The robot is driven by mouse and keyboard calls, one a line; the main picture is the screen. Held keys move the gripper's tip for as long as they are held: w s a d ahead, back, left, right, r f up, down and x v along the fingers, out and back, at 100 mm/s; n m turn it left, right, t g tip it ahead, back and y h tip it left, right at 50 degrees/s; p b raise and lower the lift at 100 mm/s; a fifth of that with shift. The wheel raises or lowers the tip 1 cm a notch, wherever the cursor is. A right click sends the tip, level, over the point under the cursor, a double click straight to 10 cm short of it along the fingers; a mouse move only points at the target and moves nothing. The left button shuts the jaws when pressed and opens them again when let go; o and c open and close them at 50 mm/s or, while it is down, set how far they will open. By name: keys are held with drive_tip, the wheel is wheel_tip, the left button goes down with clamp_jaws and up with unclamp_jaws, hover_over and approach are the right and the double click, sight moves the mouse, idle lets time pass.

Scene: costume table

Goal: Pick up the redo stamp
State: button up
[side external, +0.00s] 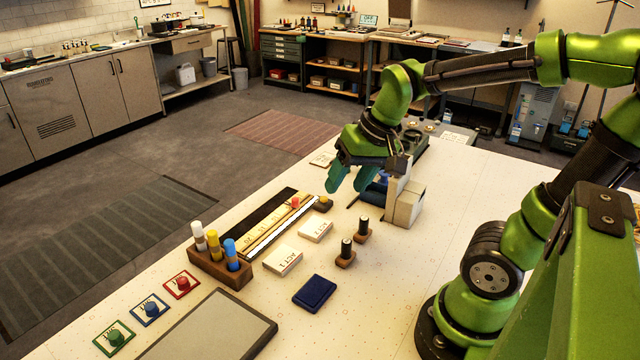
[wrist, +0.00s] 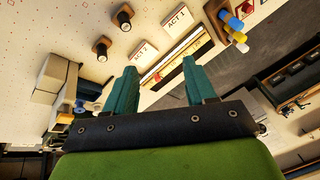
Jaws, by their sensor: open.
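Two stamps with dark upright handles on wooden blocks stand on the white table: a nearer one (side external: 346,254) and a farther one (side external: 362,231). Both also show at the top left of the wrist view, one higher (wrist: 125,18) and one lower (wrist: 102,48). No redo label is legible, so I cannot tell which is the redo stamp. My gripper (side external: 349,182) is open and empty, above the table's far side, beyond both stamps and apart from them. In the wrist view its teal fingers (wrist: 158,75) are spread, with both stamps outside the gap to the left.
Two white ACT cards, ACT 1 (side external: 283,261) and another (side external: 316,229), lie left of the stamps. A dark blue pad (side external: 314,292) lies in front. A long ruled board (side external: 262,226) and a wooden marker holder (side external: 219,269) are farther left. A pale block (side external: 404,207) stands right of my gripper.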

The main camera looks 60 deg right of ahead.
sight(364, 218)
drive_tip(key=d+f+m+g+h, duration=0.2)
drive_tip(key=d+m+g, duration=0.1)
drive_tip(key=d, duration=0.7)
drive_tip(key=f, duration=0.5)
drive_tip(key=w+d+f, duration=0.1)
drive_tip(key=f, duration=0.5)
drive_tip(key=d+f, duration=0.1)
drive_tip(key=f, duration=0.4)
drive_tip(key=shift+w+f, duration=0.3)
drive_tip(key=shift+w, duration=0.05)
clamp_jaws()
